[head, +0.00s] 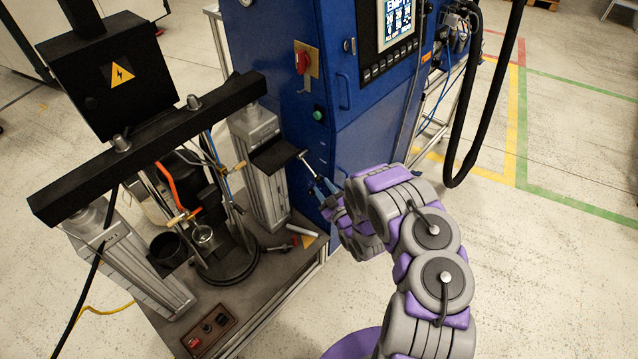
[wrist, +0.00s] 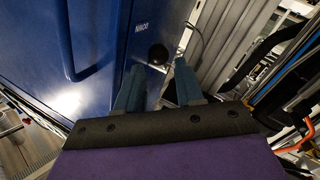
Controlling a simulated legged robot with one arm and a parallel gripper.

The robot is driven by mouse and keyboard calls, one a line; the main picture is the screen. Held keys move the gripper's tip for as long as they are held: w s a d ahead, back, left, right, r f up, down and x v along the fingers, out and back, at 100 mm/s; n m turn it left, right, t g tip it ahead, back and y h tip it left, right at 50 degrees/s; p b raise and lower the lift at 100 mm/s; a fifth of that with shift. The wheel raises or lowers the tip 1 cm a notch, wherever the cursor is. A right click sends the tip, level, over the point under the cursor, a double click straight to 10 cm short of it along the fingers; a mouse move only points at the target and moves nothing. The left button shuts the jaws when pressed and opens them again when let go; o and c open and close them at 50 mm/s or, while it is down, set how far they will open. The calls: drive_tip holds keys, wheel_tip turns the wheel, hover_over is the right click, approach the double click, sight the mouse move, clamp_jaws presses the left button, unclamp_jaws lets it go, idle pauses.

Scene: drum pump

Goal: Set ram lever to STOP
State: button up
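The ram lever (head: 309,164) is a thin silver rod with a dark tip, angled up to the left beside the front of the blue cabinet. Its near end is close to my gripper fingers (head: 326,187). In the wrist view a round black knob (wrist: 158,53) with a bit of silver rod under it shows between and just beyond my gripper's two teal fingertips (wrist: 159,66). The fingers are apart, and I see no clear contact with the knob. The lever's base and any STOP marking are not readable.
The blue cabinet (head: 342,130) carries a red rotary switch (head: 303,62), a green button (head: 318,115) and a screen (head: 397,20). The drum press with a black crossbar (head: 150,145) stands left. A black hose (head: 485,110) hangs at right. Open floor lies right.

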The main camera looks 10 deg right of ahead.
sight(319, 181)
drive_tip(key=shift+x, duration=1.85)
clamp_jaws()
